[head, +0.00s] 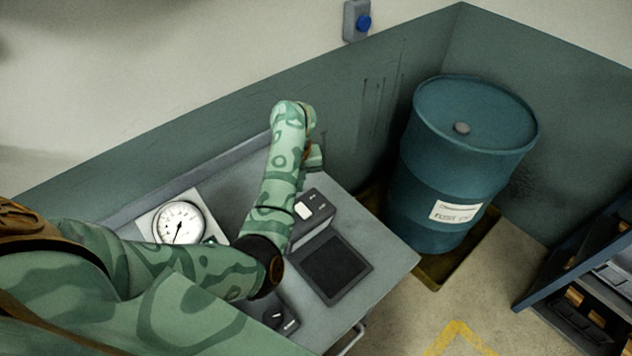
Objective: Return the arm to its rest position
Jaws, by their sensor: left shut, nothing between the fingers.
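My left arm (274,190), in green camouflage, comes in from the left, bends at a dark joint and reaches up over the grey bench. My left gripper (316,157) shows only in part at the far end, beyond the bent wrist. It is shut and empty, over the far right part of the bench near the dark green wall panel. The fingertips are small and partly hidden by the wrist. My right gripper is out of view.
The bench top (384,262) carries a round gauge (179,224), a box with a white button (313,212) and a dark square pad (331,268) under and beside the arm. A blue drum (462,150) stands right of the bench. A shelf (590,270) is at the right edge.

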